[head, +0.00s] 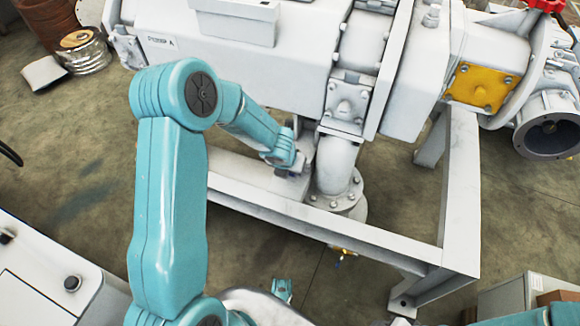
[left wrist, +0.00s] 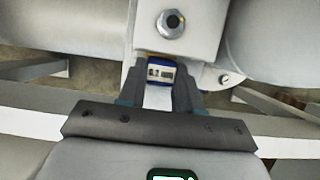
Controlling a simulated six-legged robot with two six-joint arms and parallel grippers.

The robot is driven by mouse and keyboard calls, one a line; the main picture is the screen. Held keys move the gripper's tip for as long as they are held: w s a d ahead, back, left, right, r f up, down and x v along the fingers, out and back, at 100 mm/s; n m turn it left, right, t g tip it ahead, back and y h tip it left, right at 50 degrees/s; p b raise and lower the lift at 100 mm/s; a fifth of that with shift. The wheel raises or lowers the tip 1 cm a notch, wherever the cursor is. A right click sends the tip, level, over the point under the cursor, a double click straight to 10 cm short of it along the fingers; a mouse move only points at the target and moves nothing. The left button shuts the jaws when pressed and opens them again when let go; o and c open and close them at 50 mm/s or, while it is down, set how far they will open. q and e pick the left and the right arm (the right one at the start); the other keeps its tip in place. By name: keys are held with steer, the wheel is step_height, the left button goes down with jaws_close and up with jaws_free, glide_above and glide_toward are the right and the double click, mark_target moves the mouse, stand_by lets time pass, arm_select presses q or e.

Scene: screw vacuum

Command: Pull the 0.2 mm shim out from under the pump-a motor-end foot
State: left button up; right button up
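The grey pump labelled A (head: 160,41) rests on a pale steel frame. In the head view, my left arm reaches across to the motor-end foot (head: 297,150), and my left gripper (head: 290,168) is low beside it. In the left wrist view, the foot has a large bolt (left wrist: 171,23). A blue-edged shim tab (left wrist: 161,72) with a pale label sticks out below it, between the fingers of my left gripper (left wrist: 161,80). The label seems to read 0.1 mm, but it is small. Whether the fingers grip the tab is unclear. The shim's inner part is hidden.
The frame's front beam (head: 330,229) runs below the foot. A flanged pipe (head: 338,170) stands close to its right. An orange cover plate (head: 478,88) is at upper right. A pale cabinet (head: 45,275) is at lower left.

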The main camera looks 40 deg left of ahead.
mark_target(286, 185)
arm_select(q)
steer(key=shift+s+f+b, duration=0.1)
steer(key=shift+s+b, duration=0.1)
steer(key=shift+b, duration=0.15)
steer(key=shift+s+d+b, duration=0.2)
steer(key=shift+s+b, duration=0.3)
steer(key=shift+s, duration=0.05)
steer(key=shift+s+d+b, duration=0.15)
steer(key=shift+s+b, duration=0.35)
steer(key=shift+s, duration=0.05)
steer(key=shift+s+d+b, duration=0.15)
steer(key=shift+s+b, duration=0.3)
steer(key=shift+s, duration=0.2)
steer(key=shift+s+d+b, duration=0.15)
steer(key=shift+s+b, duration=0.3)
steer(key=shift+s, duration=0.2)
steer(key=shift+r, duration=0.25)
steer(key=shift+r+p, duration=2.4)
steer(key=shift+p, duration=0.15)
